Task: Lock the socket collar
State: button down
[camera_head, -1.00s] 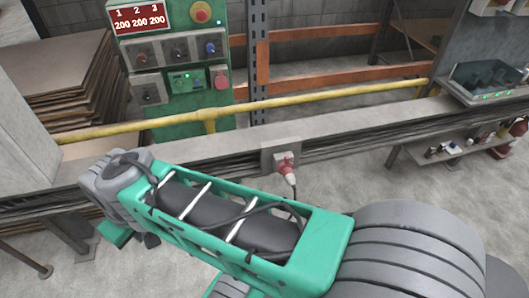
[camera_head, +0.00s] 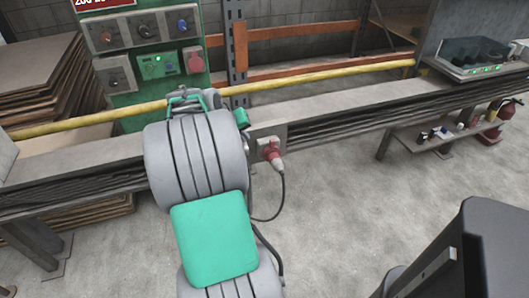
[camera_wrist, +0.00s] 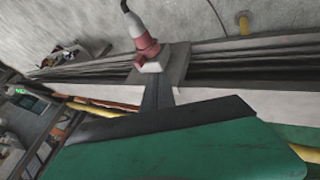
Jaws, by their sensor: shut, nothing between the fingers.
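A red and grey plug (camera_head: 271,152) sits at the wall socket (camera_head: 258,140) on the grey rail, its cable hanging down. In the wrist view the scene is upside down: the plug's pale body (camera_wrist: 133,24), red collar (camera_wrist: 147,47) and a pale part against the socket plate (camera_wrist: 176,62) show near the top middle. I cannot tell whether the collar is locked. My gripper (camera_wrist: 156,88) shows as a narrow dark piece beyond a green and black body, pointing towards the socket; it is shut and empty. In the head view my arm hides most of it, left of the socket.
The grey rail (camera_head: 340,117) runs across the view, with a yellow pipe (camera_head: 320,75) behind it. A green control panel (camera_head: 150,50) stands behind at left. A shelf with small items (camera_head: 440,132) is at right. The floor right of the plug is clear.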

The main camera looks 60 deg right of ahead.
jog(key=shift+r, duration=0.15)
jog(key=shift+d, duration=0.1)
jog(key=b, duration=0.2)
send_near(269, 145)
notch_tip(269, 145, down, 4)
jog(key=w, duration=0.3)
jog(key=s+d, duration=0.2)
jog(key=shift+s+d, duration=0.35)
jog(key=shift+s, duration=0.05)
jog(key=shift+s+d, duration=0.15)
jog(key=shift+d, duration=0.05)
